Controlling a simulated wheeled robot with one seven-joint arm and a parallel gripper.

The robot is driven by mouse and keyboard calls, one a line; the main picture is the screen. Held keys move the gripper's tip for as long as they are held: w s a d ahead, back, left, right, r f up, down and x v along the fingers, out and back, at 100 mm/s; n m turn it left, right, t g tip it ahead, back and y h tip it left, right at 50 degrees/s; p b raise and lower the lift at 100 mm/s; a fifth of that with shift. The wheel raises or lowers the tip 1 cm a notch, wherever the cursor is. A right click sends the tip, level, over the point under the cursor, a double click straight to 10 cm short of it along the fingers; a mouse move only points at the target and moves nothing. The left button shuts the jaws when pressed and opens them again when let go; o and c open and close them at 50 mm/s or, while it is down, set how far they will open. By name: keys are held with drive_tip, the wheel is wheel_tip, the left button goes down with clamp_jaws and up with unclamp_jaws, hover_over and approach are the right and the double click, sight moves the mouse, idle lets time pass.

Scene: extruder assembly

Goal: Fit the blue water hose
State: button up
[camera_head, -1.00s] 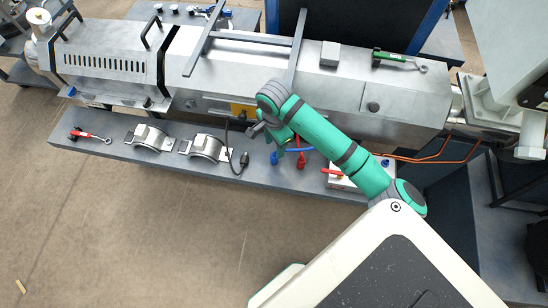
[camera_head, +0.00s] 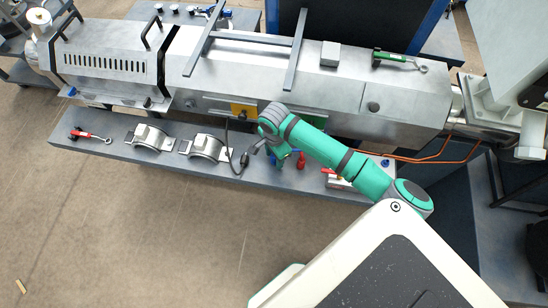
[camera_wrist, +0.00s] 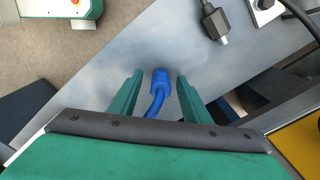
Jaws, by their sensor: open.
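The blue water hose (camera_wrist: 160,88) shows in the wrist view, with its thick blue end fitting on the grey shelf and its thinner tube running back under my gripper. My gripper (camera_wrist: 158,76) is open, with one green finger on each side of the blue fitting and a gap to both. In the head view my gripper (camera_head: 281,158) is low over the shelf in front of the extruder. There my arm hides most of the blue hose.
The red hose (camera_head: 301,161) stands just right of my gripper. A black cable plug (camera_wrist: 215,25) lies near it, and metal clamp shells (camera_head: 205,147) are farther left on the shelf (camera_head: 110,158). The long extruder housing (camera_head: 250,70) borders the shelf behind.

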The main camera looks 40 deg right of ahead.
clamp_jaws()
drive_tip(key=shift+r, duration=0.1)
drive_tip(key=shift+r, duration=0.45)
wheel_tip(320, 180, up, 2)
drive_tip(key=shift+r, duration=0.15)
drive_tip(key=s+a+r, duration=0.1)
drive_tip(key=s+r, duration=0.8)
drive_tip(key=s, duration=0.5)
drive_tip(key=shift+r, duration=0.35)
drive_tip(key=shift+a, duration=0.1)
